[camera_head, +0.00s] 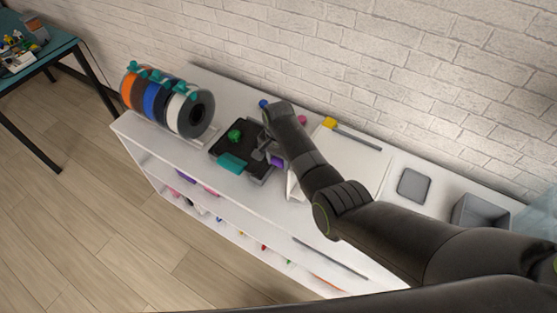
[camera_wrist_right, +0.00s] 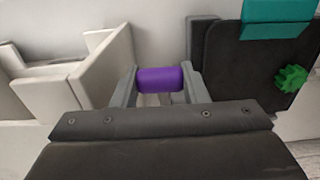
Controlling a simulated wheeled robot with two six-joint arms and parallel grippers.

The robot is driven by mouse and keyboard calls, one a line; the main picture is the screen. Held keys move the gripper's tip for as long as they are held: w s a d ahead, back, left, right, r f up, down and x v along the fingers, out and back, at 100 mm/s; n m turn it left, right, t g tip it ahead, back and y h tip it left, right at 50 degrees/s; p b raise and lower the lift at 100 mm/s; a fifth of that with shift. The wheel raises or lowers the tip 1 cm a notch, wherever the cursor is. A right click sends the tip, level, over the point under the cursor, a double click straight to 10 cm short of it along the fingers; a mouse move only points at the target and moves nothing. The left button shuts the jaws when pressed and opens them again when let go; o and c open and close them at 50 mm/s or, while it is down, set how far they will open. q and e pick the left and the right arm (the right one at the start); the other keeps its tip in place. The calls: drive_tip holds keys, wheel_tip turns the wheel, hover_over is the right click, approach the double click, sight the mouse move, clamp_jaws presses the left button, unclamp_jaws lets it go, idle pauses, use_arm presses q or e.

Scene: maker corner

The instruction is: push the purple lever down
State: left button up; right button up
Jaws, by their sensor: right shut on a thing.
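The purple lever (camera_head: 277,161) is a short, rounded bar at the right side of a black machine plate on the white shelf top. In the right wrist view the purple lever (camera_wrist_right: 160,79) lies crosswise between two grey fingers. My right gripper (camera_head: 264,154) reaches over the shelf and is shut on the lever. The arm and wrist partly hide the gripper and the lever's mount in the head view. My left gripper is not in view.
The black plate (camera_head: 245,142) carries a green gear (camera_head: 235,135) and a teal block (camera_head: 232,163). Filament spools (camera_head: 157,103) stand to the left. A white panel with a yellow-ended tool (camera_head: 330,123), a grey tray (camera_head: 413,185) and a grey bin (camera_head: 478,212) lie right.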

clamp_jaws()
drive_tip(key=shift+s+a+f, duration=0.2)
drive_tip(key=shift+s+f, duration=0.1)
drive_tip(key=shift+f, duration=0.15)
drive_tip(key=shift+s+a+f, duration=0.15)
drive_tip(key=shift+s+f, duration=0.1)
drive_tip(key=shift+f, duration=0.15)
drive_tip(key=o, duration=1)
unclamp_jaws()
drive_tip(key=shift+c, duration=0.2)
drive_tip(key=shift+w+r, duration=0.1)
drive_tip(key=shift+r, duration=0.65)
wheel_tip(320, 180, up, 16)
drive_tip(key=shift+p, duration=0.3)
